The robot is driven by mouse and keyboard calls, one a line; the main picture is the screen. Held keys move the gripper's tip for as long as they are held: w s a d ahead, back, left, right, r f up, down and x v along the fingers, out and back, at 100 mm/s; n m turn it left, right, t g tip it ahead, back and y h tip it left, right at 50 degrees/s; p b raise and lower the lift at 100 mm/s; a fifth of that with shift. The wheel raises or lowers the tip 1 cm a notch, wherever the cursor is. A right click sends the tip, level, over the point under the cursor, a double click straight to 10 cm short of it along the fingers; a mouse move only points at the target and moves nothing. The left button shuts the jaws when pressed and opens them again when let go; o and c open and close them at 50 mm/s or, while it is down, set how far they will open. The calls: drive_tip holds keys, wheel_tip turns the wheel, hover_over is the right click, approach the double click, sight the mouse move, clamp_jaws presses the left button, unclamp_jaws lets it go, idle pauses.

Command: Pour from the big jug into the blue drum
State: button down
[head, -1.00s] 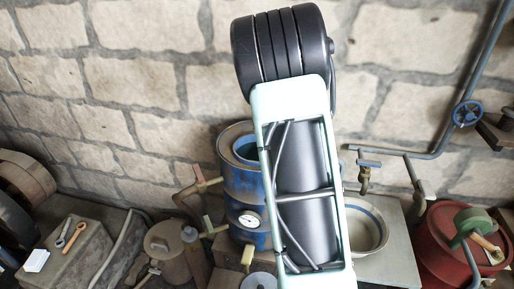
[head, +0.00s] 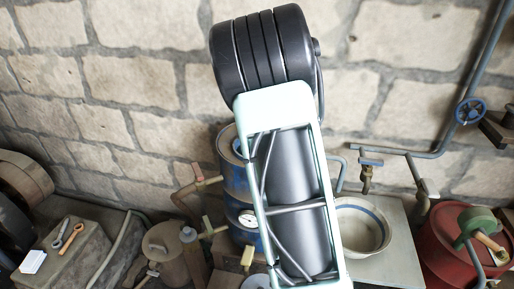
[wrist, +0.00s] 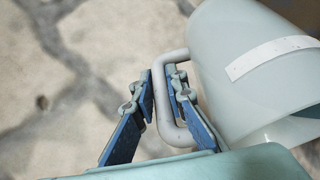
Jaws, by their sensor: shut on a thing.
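In the wrist view my gripper (wrist: 163,92) has its two blue-padded fingers closed around the handle of the big jug (wrist: 225,70). The jug is pale grey-white with a light strip on its side. Its body is to the right of the fingers and runs out of the picture; I cannot tell whether it holds liquid. In the head view my arm hides the gripper and jug. The blue drum (head: 236,178), worn and rusty, stands by the wall behind my arm. My arm covers its right side and most of its open top.
A white bowl (head: 360,232) with a blue band sits on a pale counter (head: 400,262) right of the drum, below a tap (head: 368,172). A red drum (head: 450,255) stands far right. Pipes and a small gauge (head: 248,219) are near the blue drum. A stone wall is behind.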

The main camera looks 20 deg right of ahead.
drive_tip(key=shift+a+r+h+b, duration=0.15)
drive_tip(key=shift+h+b, duration=0.25)
drive_tip(key=shift+b, duration=0.7)
drive_tip(key=shift+a+r+b, duration=0.1)
drive_tip(key=shift+a+b, duration=0.05)
drive_tip(key=shift+b, duration=0.15)
drive_tip(key=shift+b, duration=0.35)
drive_tip(key=shift+s+a+r+h+b, duration=0.15)
drive_tip(key=shift+a+h+b, duration=0.25)
drive_tip(key=shift+b, duration=1.05)
drive_tip(key=shift+a+r+b, duration=0.1)
drive_tip(key=shift+a+b, duration=0.05)
drive_tip(key=shift+b, duration=0.15)
drive_tip(key=shift+n+h+b, duration=0.3)
drive_tip(key=shift+b, duration=0.1)
drive_tip(key=shift+a+f+b, duration=0.15)
drive_tip(key=shift+f+b, duration=0.05)
drive_tip(key=shift+b, duration=0.25)
drive_tip(key=shift+f+b, duration=0.1)
drive_tip(key=shift+b, duration=0.5)
